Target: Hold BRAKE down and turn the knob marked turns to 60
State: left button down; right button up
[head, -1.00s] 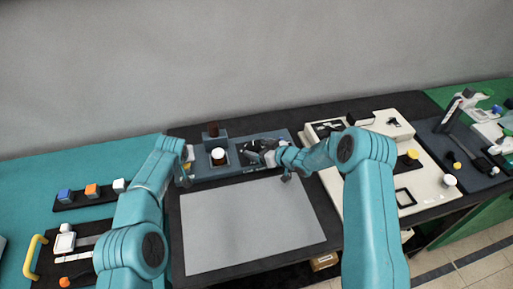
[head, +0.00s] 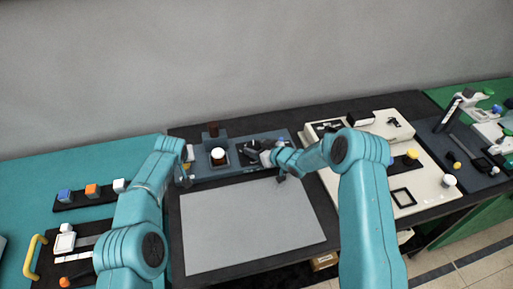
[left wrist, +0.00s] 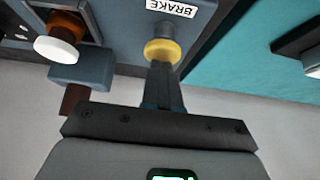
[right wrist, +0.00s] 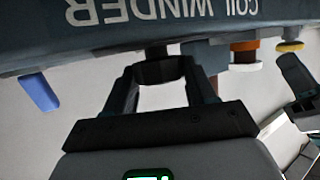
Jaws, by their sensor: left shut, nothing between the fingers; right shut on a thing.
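The blue-grey coil winder (head: 235,172) stands at the back of the dark table; its COIL WINDER lettering (right wrist: 140,12) is upside down in the right wrist view. The yellow button (left wrist: 162,50) sits beside the BRAKE label (left wrist: 172,7). My left gripper (left wrist: 162,72) is shut and empty, its tips against the button; I cannot tell how far the button is pressed. My right gripper (right wrist: 160,78) is shut on a dark round knob (right wrist: 160,70) on the winder's face; it also shows in the head view (head: 267,160). The knob's marking and scale cannot be read.
A white-topped spool (head: 218,155) and a brown post (head: 213,129) stand on the winder. A blue part (right wrist: 40,92) sticks out beside my right gripper. A grey mat (head: 250,225) lies clear in front. A cream machine (head: 420,180) is at the right.

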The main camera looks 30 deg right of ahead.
pick_arm(q)
jog(key=shift+s+f, duration=0.1)
pick_arm(e)
jog(key=m+h, duration=0.2)
jog(key=a+m+h, duration=0.1)
jog(key=m+h, duration=0.1)
jog(key=h, duration=0.1)
jog(key=shift+w+r+m, duration=0.1)
jog(key=shift+m, duration=0.2)
jog(key=m+g+h, duration=0.1)
jog(key=m+h, duration=0.1)
jog(key=h, duration=0.1)
jog(key=m+g+h, duration=0.1)
jog(key=m+h, duration=0.2)
jog(key=shift+w+a+r, duration=0.1)
jog(key=shift+w+a, duration=0.05)
jog(key=shift+m+h, duration=0.4)
jog(key=o, duration=1)
jog(key=shift+o, duration=0.2)
